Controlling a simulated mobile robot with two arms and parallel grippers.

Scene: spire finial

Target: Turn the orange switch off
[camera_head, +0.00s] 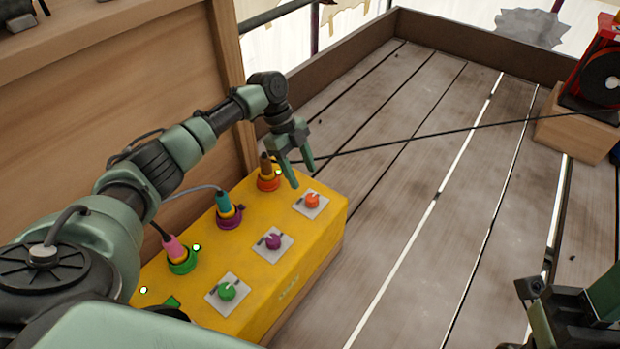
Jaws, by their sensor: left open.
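The orange switch (312,200) is a round knob on a pale square plate at the far right end of the yellow box (318,248). My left gripper (302,180) is open, pointing down, just above and behind the orange switch. I see no clear contact between them. A purple switch (272,241) and a green switch (227,291) sit on like plates nearer to me. My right gripper (565,315) is partly in view at the lower right corner, dark and cut off, away from the box.
Plugs stand behind the switches in coloured sockets: pink in green (178,254), teal in purple (226,211), brown in orange (267,175). A black cable crosses the plank floor (400,220). A red device (600,75) sits on a wooden block (575,130) at right.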

